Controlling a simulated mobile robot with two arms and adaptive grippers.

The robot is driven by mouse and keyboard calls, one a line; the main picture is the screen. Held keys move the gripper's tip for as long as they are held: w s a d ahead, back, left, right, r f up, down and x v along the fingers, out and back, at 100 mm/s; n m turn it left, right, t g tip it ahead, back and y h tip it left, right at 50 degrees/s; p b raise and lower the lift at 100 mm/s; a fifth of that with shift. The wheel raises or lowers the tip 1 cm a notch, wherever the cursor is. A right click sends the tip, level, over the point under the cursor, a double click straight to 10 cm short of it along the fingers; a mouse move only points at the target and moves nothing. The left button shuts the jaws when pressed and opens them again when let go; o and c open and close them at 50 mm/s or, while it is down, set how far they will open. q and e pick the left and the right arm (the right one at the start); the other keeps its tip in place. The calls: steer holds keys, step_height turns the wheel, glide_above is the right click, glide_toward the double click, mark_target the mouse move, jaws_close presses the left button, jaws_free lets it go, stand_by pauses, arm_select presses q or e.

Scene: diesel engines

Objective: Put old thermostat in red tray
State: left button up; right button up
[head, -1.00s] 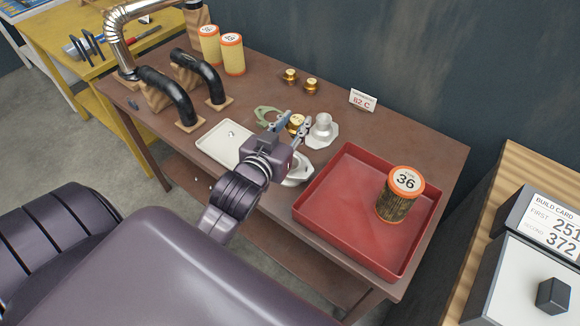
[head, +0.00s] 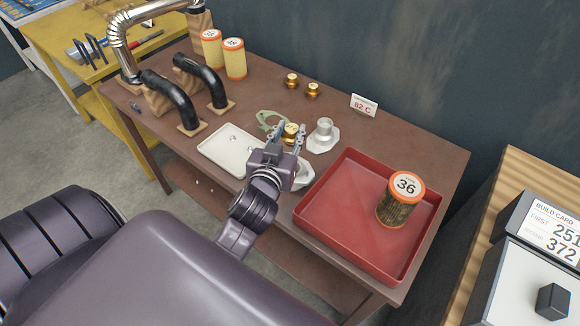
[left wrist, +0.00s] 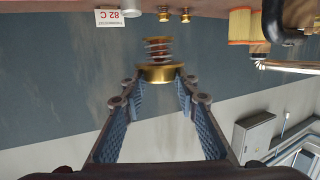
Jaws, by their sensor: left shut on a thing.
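My left gripper (head: 289,137) is shut on a gold thermostat (head: 291,132), whose round flange and copper-coloured spring show between the fingertips in the left wrist view (left wrist: 160,73). In the head view it is beside a grey-white housing (head: 322,137); whether the thermostat touches anything below is hidden. The red tray (head: 338,214) is to the right of the gripper, near the table's right end. My right gripper is not in view.
A used filter marked 36 (head: 401,203) stands in the red tray's right part; its left part is bare. A white tray (head: 228,148), green gasket (head: 268,119) and pale metal part (head: 304,173) lie close to the gripper. Two gold thermostats (head: 292,80) (head: 312,90) stand behind, near an 82 C sign (head: 363,104).

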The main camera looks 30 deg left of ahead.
arm_select(q)
steer(key=shift+f+b, duration=0.6)
steer(key=shift+f, duration=6.05)
steer(key=shift+f, duration=0.15)
steer(key=o, duration=1.1)
steer(key=shift+o, duration=0.2)
